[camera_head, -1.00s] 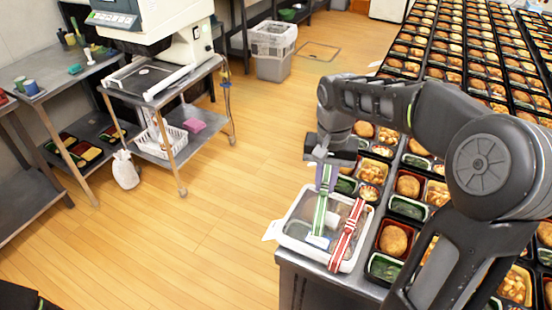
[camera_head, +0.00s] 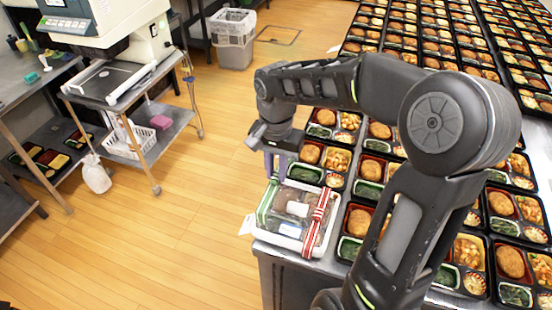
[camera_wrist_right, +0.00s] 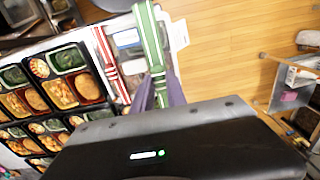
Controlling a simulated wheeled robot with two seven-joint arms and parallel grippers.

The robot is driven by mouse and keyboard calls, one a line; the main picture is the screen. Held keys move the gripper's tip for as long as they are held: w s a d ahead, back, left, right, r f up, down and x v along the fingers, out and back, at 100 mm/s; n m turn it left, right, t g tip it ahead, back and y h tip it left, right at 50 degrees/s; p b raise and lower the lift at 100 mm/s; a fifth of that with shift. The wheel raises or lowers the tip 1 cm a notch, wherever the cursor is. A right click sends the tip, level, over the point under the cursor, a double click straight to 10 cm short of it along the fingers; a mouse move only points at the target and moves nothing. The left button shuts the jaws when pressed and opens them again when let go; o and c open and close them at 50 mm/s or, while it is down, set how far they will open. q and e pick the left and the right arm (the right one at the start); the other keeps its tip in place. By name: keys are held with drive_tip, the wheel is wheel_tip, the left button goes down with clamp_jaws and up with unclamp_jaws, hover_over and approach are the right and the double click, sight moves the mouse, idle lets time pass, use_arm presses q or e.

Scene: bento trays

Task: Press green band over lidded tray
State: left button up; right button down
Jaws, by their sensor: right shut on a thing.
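The lidded tray (camera_head: 290,243) is white with a clear lid and stands at the near corner of the steel table. A red-and-white striped band (camera_head: 318,215) lies across its right side. The green-and-white band (camera_head: 266,203) runs along the left side of the tray. It also shows in the wrist view (camera_wrist_right: 150,38), leading up to my fingers. My right gripper (camera_head: 276,166) is at the tray's far left edge, shut on an end of the green band. Whether the band touches the lid along its whole length I cannot tell. My left gripper is out of view.
Rows of filled bento trays (camera_head: 372,170) cover the table to the right and behind. A white tab (camera_head: 246,225) sticks out at the tray's left. The wooden floor (camera_head: 190,235) to the left is open, with a steel cart (camera_head: 172,125) farther off.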

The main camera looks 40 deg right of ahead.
drive_tip(key=shift+f, duration=0.2)
drive_tip(key=shift+f+b, duration=2.05)
drive_tip(key=shift+f, duration=0.45)
drive_tip(key=shift+f, duration=0.1)
drive_tip(key=shift+f+b, duration=0.3)
drive_tip(key=shift+b, duration=0.2)
drive_tip(key=shift+f, duration=0.1)
drive_tip(key=shift+f+b, duration=1.3)
drive_tip(key=shift+f, duration=0.1)
drive_tip(key=shift+f, duration=0.15)
